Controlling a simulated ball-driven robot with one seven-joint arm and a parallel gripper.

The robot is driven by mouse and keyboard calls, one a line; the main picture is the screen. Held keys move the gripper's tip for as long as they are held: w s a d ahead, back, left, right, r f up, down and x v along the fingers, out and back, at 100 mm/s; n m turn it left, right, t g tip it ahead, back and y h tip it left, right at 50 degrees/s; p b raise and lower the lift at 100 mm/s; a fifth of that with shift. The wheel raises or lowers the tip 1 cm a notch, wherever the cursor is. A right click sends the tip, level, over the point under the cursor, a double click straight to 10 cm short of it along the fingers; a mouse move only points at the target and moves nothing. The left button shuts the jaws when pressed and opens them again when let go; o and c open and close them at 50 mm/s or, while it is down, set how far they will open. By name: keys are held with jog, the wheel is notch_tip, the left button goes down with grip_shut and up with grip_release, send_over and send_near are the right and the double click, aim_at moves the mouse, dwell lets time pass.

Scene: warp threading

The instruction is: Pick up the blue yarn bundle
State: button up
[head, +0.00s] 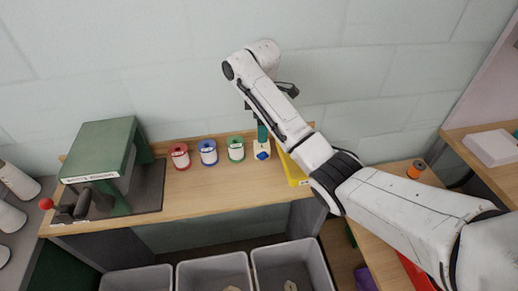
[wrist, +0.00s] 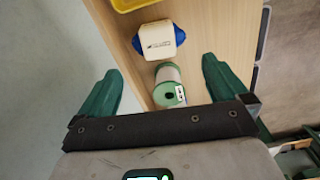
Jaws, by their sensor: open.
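The blue yarn bundle (head: 262,155) sits on the wooden bench, right of the green spool. In the wrist view the bundle (wrist: 160,40) shows a white, printed band around its middle and blue ends on both sides. My gripper (head: 262,131) is over the bench, close above the bundle in the head view. In the wrist view my gripper (wrist: 161,66) is open and empty. Its green fingers are wide apart, and the bundle appears just beyond the fingertips. Only part of the gripper shows in the head view.
A green spool (wrist: 170,88) appears between the fingers in the wrist view. Blue (head: 208,153) and red (head: 180,156) spools stand farther left. A yellow tray (head: 293,170) lies right of the bundle. A green press (head: 100,150) stands at left. Grey bins (head: 213,275) are below the bench.

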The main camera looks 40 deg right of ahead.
aim_at(262, 145)
notch_tip(262, 145, down, 5)
jog(key=b, duration=0.3)
jog(key=shift+r, duration=0.15)
jog(key=shift+s+d+f+p, duration=0.15)
jog(key=shift+f+p, duration=0.2)
jog(key=shift+f, duration=0.95)
jog(key=shift+w+d+f+p, duration=0.1)
jog(key=shift+f+p, duration=0.2)
jog(key=shift+f, duration=0.95)
jog(key=c, duration=0.7)
jog(key=shift+r, duration=0.1)
